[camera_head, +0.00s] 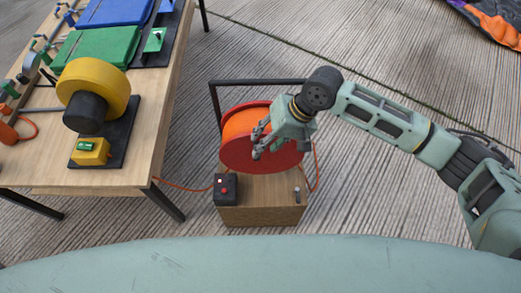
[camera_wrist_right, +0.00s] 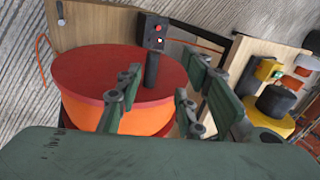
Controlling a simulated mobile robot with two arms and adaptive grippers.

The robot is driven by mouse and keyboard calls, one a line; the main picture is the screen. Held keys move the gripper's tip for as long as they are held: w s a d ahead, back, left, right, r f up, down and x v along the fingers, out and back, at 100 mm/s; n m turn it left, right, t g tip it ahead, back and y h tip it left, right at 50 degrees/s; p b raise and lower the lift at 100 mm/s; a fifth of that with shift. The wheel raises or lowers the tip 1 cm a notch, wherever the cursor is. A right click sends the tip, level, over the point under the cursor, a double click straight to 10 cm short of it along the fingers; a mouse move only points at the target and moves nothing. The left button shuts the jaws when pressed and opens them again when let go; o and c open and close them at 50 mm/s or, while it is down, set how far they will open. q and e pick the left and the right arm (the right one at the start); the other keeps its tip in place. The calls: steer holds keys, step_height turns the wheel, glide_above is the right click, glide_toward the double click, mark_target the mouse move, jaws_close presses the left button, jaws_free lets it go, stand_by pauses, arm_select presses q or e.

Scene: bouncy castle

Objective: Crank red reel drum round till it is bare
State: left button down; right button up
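The red reel drum (camera_head: 236,155) stands on a wooden base, with orange windings (camera_head: 241,122) between its red flanges; in the wrist view its red face (camera_wrist_right: 85,72) and orange side (camera_wrist_right: 85,112) show. A dark upright peg, seemingly the crank handle (camera_wrist_right: 151,70), stands at the edge of the red face. My right gripper (camera_head: 257,146) is at the drum's face. In the wrist view its fingers (camera_wrist_right: 160,85) are spread, one on each side of the handle, with gaps visible. The handle is hidden in the head view. My left gripper is not in view.
A black box (camera_head: 225,190) with a red button sits on the wooden base (camera_head: 262,215). A black frame (camera_head: 255,83) rises behind the drum. An orange cord (camera_head: 185,187) runs left to the table (camera_head: 145,140), which holds a yellow drum (camera_head: 100,82). Open floor lies right.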

steer(key=shift+m, duration=0.4)
steer(key=x, duration=0.4)
steer(key=d+x, duration=0.1)
steer(key=x, duration=0.1)
steer(key=shift+w+a+f, duration=0.15)
steer(key=shift+w+f, duration=0.2)
steer(key=shift+f, duration=0.15)
jaws_close()
